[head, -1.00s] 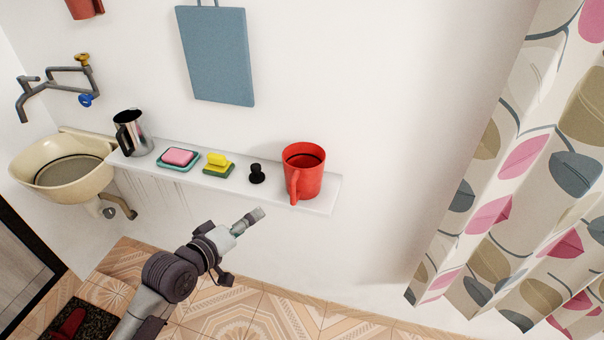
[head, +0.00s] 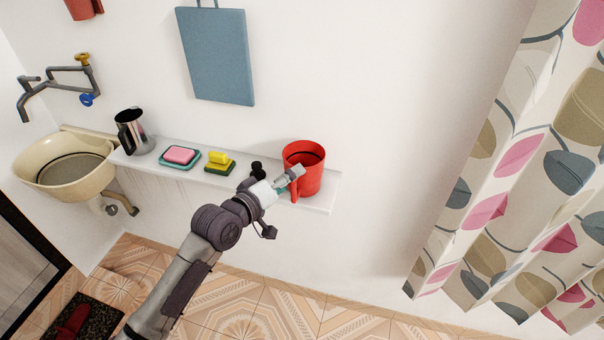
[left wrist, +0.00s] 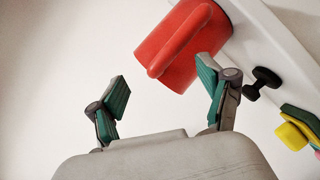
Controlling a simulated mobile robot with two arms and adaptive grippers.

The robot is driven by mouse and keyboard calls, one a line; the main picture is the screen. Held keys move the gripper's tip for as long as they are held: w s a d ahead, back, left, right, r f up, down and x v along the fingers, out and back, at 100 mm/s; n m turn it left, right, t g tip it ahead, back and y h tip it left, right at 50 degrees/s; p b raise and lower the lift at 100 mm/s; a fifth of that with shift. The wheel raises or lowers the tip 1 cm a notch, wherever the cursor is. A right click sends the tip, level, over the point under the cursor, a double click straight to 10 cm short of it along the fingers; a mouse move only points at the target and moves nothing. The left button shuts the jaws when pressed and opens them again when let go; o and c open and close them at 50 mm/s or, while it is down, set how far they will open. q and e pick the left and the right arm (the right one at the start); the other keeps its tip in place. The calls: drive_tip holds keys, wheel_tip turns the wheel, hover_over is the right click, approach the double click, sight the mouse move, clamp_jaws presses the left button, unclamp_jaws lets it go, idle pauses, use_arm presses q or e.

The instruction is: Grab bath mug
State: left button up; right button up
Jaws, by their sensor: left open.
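The red bath mug (head: 310,176) stands upright at the right end of the white wall shelf, its handle facing me. My left gripper (head: 292,178) is at the mug's left front side by the handle and hides part of it. In the left wrist view the mug (left wrist: 190,50) and its handle show ahead of the fingertips. There my left gripper (left wrist: 163,95) is open, with its green-padded fingers spread and nothing between them. The right fingertip is close to the mug; I cannot tell whether it touches. My right gripper is not in view.
A basin (head: 62,185) is at left, a patterned curtain (head: 520,190) at right.

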use_arm(q)
drive_tip(key=x, duration=0.3)
drive_tip(key=shift+w+f, duration=0.1)
drive_tip(key=shift+w, duration=0.1)
drive_tip(key=shift+s, duration=0.15)
drive_tip(key=c, duration=1.4)
drive_tip(key=shift+f, duration=0.1)
clamp_jaws()
